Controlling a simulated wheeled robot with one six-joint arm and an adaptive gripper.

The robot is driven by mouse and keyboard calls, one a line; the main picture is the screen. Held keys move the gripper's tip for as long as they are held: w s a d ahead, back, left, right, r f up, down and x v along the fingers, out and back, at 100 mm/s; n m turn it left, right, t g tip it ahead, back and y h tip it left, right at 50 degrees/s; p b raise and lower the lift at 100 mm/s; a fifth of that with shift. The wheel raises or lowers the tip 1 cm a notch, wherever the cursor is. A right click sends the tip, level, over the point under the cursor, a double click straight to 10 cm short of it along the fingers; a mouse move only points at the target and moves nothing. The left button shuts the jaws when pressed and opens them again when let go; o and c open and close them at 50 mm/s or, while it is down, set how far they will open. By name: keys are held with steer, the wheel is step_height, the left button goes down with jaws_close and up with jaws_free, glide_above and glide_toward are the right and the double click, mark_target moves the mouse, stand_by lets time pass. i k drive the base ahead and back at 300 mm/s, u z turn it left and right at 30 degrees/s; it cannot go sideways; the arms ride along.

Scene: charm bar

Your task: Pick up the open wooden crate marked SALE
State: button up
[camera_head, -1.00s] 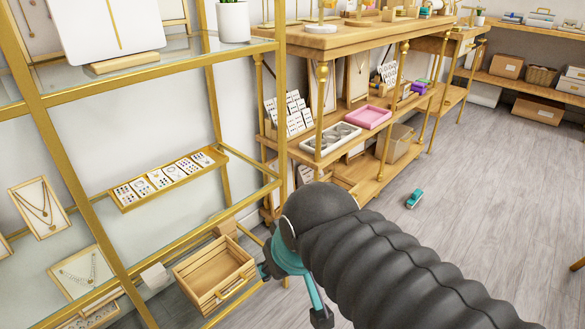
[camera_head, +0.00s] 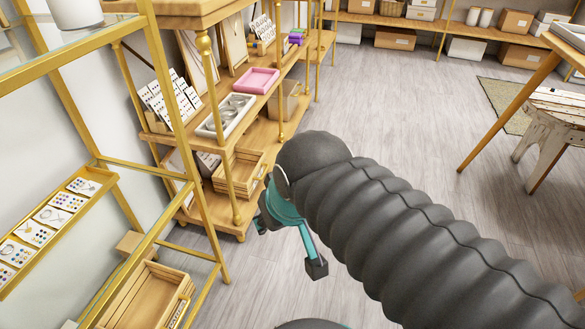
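Two open wooden crates are in view. One crate (camera_head: 148,303) is at the lower left on the gold rack's low level, cut by the bottom edge and partly behind a gold bar. Another crate (camera_head: 226,186) sits on the low wooden shelf left of my gripper, behind a gold post. I cannot read a SALE mark on either. My gripper (camera_head: 288,246) has teal fingers spread apart, with nothing seen between them. It hangs over the floor in front of the wooden shelf, right of both crates. My dark arm hides part of it.
A gold glass-shelf rack (camera_head: 190,170) fills the left. A wooden shelf unit holds a pink tray (camera_head: 257,81), a white tray (camera_head: 226,115) and a cardboard box (camera_head: 287,100). A white distressed stool (camera_head: 552,130) stands at right. Grey floor (camera_head: 420,130) is clear between.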

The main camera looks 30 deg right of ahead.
mark_target(247, 167)
steer(key=z, duration=1.75)
steer(key=i, duration=2)
steer(key=u, duration=2.15)
